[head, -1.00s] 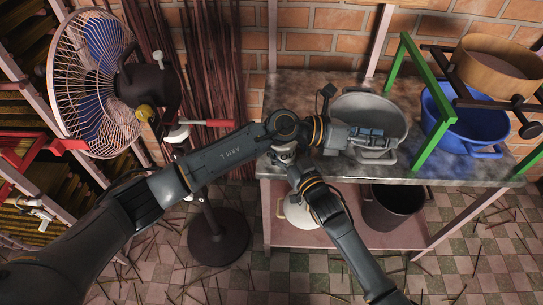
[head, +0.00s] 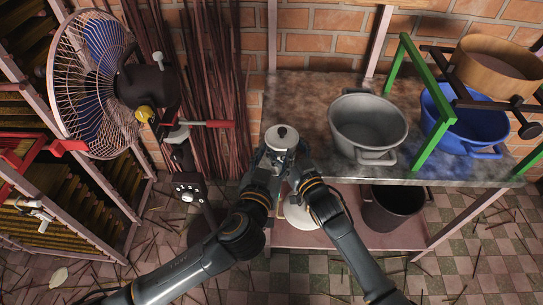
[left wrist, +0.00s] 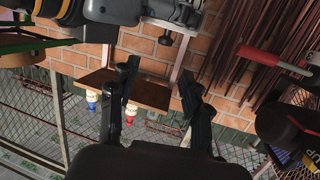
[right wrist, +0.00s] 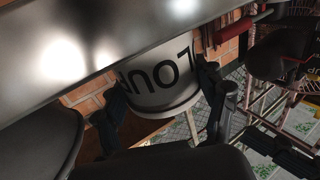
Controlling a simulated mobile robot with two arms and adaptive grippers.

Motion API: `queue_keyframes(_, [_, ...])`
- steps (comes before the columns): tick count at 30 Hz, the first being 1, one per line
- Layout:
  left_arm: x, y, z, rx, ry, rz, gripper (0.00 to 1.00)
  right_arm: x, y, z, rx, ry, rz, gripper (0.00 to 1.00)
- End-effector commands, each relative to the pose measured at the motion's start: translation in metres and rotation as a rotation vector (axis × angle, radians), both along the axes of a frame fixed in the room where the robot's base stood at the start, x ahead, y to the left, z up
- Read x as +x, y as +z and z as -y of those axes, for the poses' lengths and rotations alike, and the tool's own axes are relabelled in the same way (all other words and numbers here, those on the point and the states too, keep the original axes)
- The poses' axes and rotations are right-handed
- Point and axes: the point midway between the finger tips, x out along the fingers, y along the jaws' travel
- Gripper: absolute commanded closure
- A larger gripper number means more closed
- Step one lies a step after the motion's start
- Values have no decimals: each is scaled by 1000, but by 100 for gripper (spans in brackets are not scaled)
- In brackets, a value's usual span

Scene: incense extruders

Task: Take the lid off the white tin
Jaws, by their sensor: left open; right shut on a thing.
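The white tin (head: 282,146) is at the front left corner of the metal table in the head view, with a lid bearing a dark knob (head: 281,132) on top. In the right wrist view the tin (right wrist: 160,85) appears upside down with dark lettering, between the fingers of my right gripper (right wrist: 163,100), which is shut on it. My left gripper (left wrist: 160,95) is open and empty in the left wrist view, with neither tin nor lid between its fingers. In the head view it is close to the tin's left side; its fingertips are hard to make out.
A grey pot (head: 368,125) stands right of the tin, and a blue pot (head: 455,112) beyond the green frame (head: 434,150). A fan (head: 95,85) stands at left. A dark bucket (head: 392,212) is on the lower shelf. Bare tabletop (head: 312,95) lies behind the tin.

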Motion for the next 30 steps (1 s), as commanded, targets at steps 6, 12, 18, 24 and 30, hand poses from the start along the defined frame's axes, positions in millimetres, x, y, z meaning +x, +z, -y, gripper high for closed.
queue_keyframes(6, [9, -8, -4, -33, 29, -34, 52, 0, 0, 0, 1, 0, 0, 86])
queue_keyframes(12, [44, -14, 3, -29, 27, -31, 52, 0, 0, 0, 1, 0, 0, 86])
queue_keyframes(18, [81, -22, 11, -28, 27, -31, 52, 0, 0, 0, 1, 0, 0, 86])
queue_keyframes(24, [103, -27, 16, -30, 27, -32, 52, 0, 0, 0, 0, 0, 0, 86])
queue_keyframes(30, [112, -29, 17, -31, 25, -33, 52, 0, 0, 0, 0, 0, 0, 86])
